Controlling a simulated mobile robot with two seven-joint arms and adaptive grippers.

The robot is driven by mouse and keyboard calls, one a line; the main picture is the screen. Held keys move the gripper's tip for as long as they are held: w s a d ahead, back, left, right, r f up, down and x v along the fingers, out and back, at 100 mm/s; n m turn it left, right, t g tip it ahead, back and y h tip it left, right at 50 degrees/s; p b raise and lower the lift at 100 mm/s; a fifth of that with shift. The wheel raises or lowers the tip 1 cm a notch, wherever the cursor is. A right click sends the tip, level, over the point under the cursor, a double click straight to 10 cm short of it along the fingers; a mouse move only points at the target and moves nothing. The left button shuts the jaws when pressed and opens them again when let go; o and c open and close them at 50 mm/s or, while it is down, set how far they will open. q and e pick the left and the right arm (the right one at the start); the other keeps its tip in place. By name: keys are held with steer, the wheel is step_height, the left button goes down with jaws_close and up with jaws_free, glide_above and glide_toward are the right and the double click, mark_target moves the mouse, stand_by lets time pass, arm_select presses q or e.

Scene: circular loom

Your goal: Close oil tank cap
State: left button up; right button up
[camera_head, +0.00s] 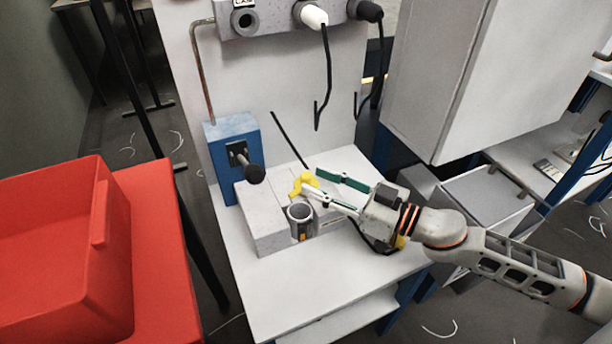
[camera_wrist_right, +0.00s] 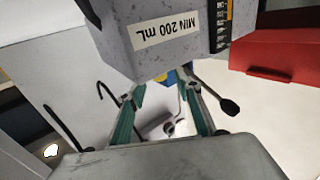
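The oil tank (camera_head: 270,230) is a grey speckled block on the white bench, with a round open-topped filler neck (camera_head: 300,213) at its front. In the right wrist view the tank (camera_wrist_right: 165,50) fills the top, with an upside-down "MIN 200 mL" label. A yellow piece (camera_head: 303,184), which looks like the cap, stands just behind the neck, off its opening. My right gripper (camera_head: 315,184) comes in from the right with its teal fingers apart, its tips close to the yellow piece. Whether they touch it cannot be told. My left gripper is out of view.
A blue box (camera_head: 233,140) with a black-knobbed lever (camera_head: 254,173) stands left of the tank. Black cables hang from the panel above (camera_head: 285,15). A red bin (camera_head: 50,250) is at left. The bench front (camera_head: 290,290) is clear.

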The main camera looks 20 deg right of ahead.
mark_target(311, 179)
steer(key=shift+x, duration=1.9)
jaws_close()
